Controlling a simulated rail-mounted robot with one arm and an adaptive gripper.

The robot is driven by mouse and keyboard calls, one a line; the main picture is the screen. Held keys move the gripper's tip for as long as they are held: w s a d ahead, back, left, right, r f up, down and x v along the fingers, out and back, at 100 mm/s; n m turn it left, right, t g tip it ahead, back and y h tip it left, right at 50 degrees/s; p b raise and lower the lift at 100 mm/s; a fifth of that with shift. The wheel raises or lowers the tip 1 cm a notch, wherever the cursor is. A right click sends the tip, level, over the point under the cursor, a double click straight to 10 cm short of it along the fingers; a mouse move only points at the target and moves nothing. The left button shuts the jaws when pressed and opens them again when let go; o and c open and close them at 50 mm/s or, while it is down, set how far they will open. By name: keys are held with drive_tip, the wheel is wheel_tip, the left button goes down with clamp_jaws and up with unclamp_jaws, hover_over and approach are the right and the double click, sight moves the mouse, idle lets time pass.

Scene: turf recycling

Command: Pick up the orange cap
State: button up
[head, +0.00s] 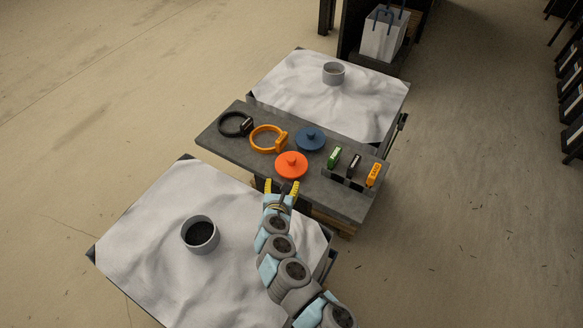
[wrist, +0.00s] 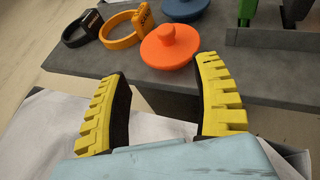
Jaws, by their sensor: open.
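The orange cap (head: 291,165) is a round red-orange disc with a knob on top. It lies near the front edge of the grey board (head: 228,138), and it also shows in the wrist view (wrist: 170,50). My gripper (head: 282,187) is open and empty, just in front of the board's near edge. In the wrist view its two yellow-toothed fingers (wrist: 162,95) are spread wide. The cap lies beyond the fingertips, between their directions and nearer the right finger. It is apart from both.
On the board are a blue cap (head: 310,139), an orange ring clamp (head: 266,139), a black ring clamp (head: 235,124) and a rack (head: 345,180) with green, black and orange tags. A dark-filled grey cup (head: 200,235) stands on the near white sheet, another cup (head: 333,73) on the far one.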

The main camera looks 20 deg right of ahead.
approach(291, 162)
drive_tip(key=shift+w, duration=0.9)
drive_tip(key=shift+b+x, duration=0.5)
drive_tip(key=shift+x, duration=1.8)
drive_tip(key=shift+w+d+f, duration=0.1)
drive_tip(key=shift+w+f, duration=0.05)
drive_tip(key=shift+w, duration=0.1)
drive_tip(key=shift+w+d+f+b, duration=0.4)
drive_tip(key=shift+d+f+b, duration=0.15)
drive_tip(key=shift+b, duration=0.1)
drive_tip(key=shift+w+d+f+b, duration=0.15)
drive_tip(key=shift+w+d+b, duration=0.1)
drive_tip(key=shift+w+b, duration=0.2)
drive_tip(key=shift+w+d+f+b, duration=0.3)
drive_tip(key=shift+d+f+b, duration=0.05)
drive_tip(key=shift+b, duration=0.15)
drive_tip(key=shift+w+d+f+b, duration=0.1)
drive_tip(key=shift+w+d+b, duration=0.15)
drive_tip(key=shift+w+b, duration=0.45)
